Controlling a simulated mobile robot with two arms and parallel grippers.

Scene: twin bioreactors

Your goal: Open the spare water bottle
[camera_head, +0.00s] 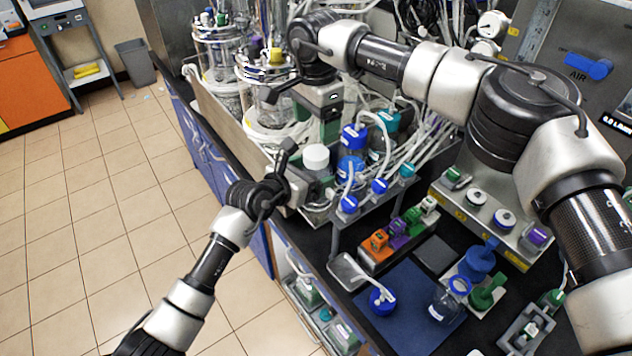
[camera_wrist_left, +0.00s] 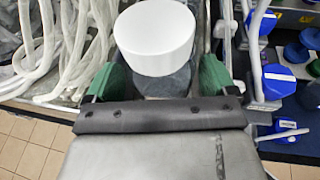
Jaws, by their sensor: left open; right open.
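The spare water bottle, with a wide white cap (camera_head: 315,157), stands upright at the bench's front edge. In the left wrist view its white cap (camera_wrist_left: 154,38) is large and close, with the clear body (camera_wrist_left: 168,84) just below. My left gripper (camera_head: 297,172) is at the bottle from the left. Its green-padded fingers (camera_wrist_left: 158,80) are open, one on each side of the body below the cap; contact cannot be told. My right gripper (camera_head: 318,128) is open above and behind the cap, apart from it; its fingertips are hard to make out. The cap appears seated on the bottle.
Glass bioreactor vessels (camera_head: 268,95) stand behind, with many white tubes. Blue-capped bottles (camera_head: 353,140) stand close right of the bottle. A rack with orange, purple and green blocks (camera_head: 397,233) and a blue mat (camera_head: 410,305) lie nearer.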

